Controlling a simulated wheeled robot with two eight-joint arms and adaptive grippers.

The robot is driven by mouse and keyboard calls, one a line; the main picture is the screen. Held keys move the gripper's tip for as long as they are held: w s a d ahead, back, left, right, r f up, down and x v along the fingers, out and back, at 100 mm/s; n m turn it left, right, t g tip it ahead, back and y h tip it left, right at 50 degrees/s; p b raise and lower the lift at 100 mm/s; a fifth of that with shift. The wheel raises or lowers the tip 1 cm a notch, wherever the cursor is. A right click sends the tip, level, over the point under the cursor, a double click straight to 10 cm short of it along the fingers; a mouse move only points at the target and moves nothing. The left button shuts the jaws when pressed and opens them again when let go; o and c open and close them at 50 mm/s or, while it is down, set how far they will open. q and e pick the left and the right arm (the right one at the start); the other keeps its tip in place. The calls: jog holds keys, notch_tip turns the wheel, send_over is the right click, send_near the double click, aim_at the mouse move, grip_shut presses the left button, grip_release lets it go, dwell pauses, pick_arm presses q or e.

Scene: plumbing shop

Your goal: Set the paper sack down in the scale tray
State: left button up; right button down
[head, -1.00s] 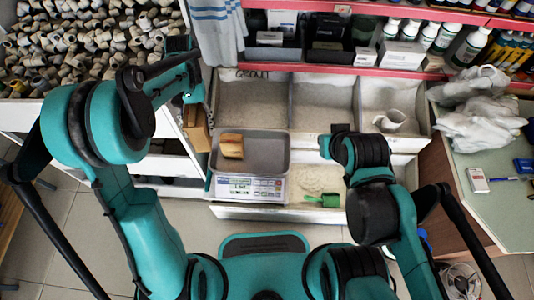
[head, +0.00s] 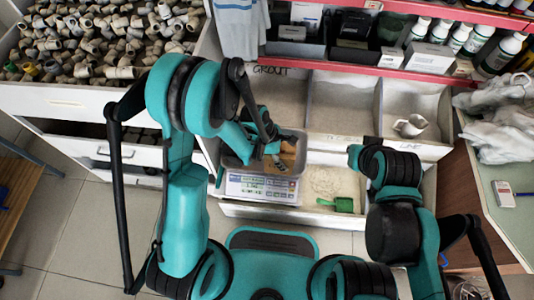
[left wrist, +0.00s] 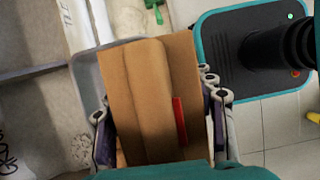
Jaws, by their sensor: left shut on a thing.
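The brown paper sack (left wrist: 150,95), with a red mark on its side, fills the middle of the left wrist view. My left gripper (head: 274,158) is shut on it, with fingers on both sides. In the head view the sack (head: 289,158) shows partly behind my fingers, over the right part of the grey scale tray (head: 292,180). The tray rim (left wrist: 78,78) shows beyond the sack in the wrist view. Whether the sack's bottom touches the tray is hidden. My right gripper (head: 368,143) is by the front of the bins, its fingers unclear.
The white scale (head: 262,188) has its display towards me. Grout bins (head: 343,105) stand behind the tray, and a jug (head: 410,126) sits in the right bin. A green scoop (head: 338,204) lies in the open drawer to the right.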

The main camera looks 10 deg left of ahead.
pick_arm(q)
jog(key=shift+w+d+f, duration=0.15)
jog(key=shift+w+f, duration=0.1)
jog(key=shift+f, duration=0.1)
jog(key=w+f+b, duration=0.2)
jog(key=w+f, duration=0.1)
jog(key=w+f+b, duration=0.2)
jog(key=w+f, duration=0.2)
jog(key=w+f+b, duration=0.2)
jog(key=w+f, duration=0.1)
jog(key=w, duration=0.1)
jog(key=shift+d+f, duration=0.25)
jog(key=shift+f, duration=0.05)
jog(key=shift+r, duration=0.1)
jog(key=o, duration=1.7)
